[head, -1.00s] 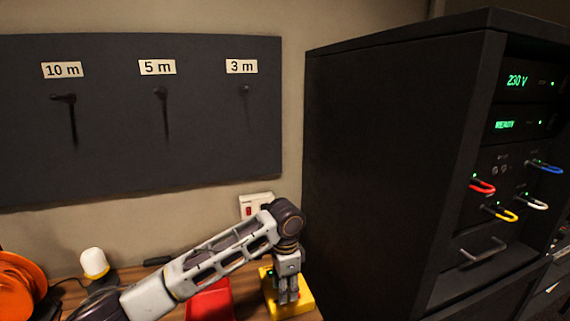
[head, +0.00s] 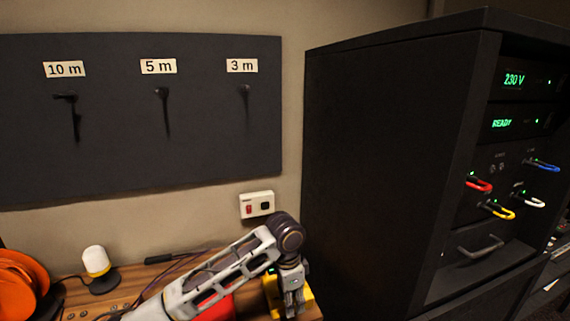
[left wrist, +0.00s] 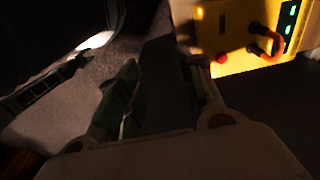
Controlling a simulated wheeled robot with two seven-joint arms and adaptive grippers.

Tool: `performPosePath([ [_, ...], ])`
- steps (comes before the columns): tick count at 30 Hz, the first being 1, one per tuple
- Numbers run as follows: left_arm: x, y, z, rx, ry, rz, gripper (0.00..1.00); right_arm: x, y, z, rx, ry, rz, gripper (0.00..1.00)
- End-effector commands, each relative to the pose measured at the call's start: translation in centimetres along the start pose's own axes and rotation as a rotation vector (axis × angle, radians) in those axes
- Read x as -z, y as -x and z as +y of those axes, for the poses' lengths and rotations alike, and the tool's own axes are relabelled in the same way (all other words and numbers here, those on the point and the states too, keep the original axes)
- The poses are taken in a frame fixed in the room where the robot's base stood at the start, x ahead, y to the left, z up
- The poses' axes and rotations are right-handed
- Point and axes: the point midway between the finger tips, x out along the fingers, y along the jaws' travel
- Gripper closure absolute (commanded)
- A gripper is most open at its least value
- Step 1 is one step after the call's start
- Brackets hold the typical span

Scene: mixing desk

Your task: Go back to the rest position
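My left gripper (head: 294,308) points down in the head view, over or beside a yellow box (head: 307,298) on the wooden desk; the arm and gripper cover much of the box. In the left wrist view my left gripper (left wrist: 160,90) has its two fingers apart, with nothing seen between them. The yellow box (left wrist: 228,38) is at the upper right there, apart from the fingers, with an orange loop, a red knob and green lit displays. My right gripper is in neither view.
A black rack (head: 390,160) stands close on the right. A red object (head: 214,309) is partly behind my left arm. A white-topped lamp (head: 97,262) and an orange reel (head: 18,285) stand at left. A dark board (head: 110,160) and a socket (head: 257,204) are on the wall.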

Motion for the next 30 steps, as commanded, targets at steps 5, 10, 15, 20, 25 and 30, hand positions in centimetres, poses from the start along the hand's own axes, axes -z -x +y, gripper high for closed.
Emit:
performPosePath([
  [5,0.2,-1.4,1.6,-0.016,0.018,0.049,0.63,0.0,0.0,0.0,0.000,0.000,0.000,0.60],
  [10,0.2,-2.5,3.0,-0.026,0.046,0.100,0.63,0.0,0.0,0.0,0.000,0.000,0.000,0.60],
  [15,0.1,-3.5,4.2,-0.034,0.082,0.151,0.63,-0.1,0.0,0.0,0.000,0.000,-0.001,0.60],
  [20,-0.3,-4.3,5.1,-0.039,0.125,0.194,0.63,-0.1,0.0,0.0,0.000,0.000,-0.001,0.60],
  [25,-0.9,-5.0,5.9,-0.041,0.178,0.237,0.63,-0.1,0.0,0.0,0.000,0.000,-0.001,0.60],
  [30,-1.8,-5.8,6.5,-0.041,0.237,0.275,0.63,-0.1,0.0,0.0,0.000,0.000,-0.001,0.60],
])
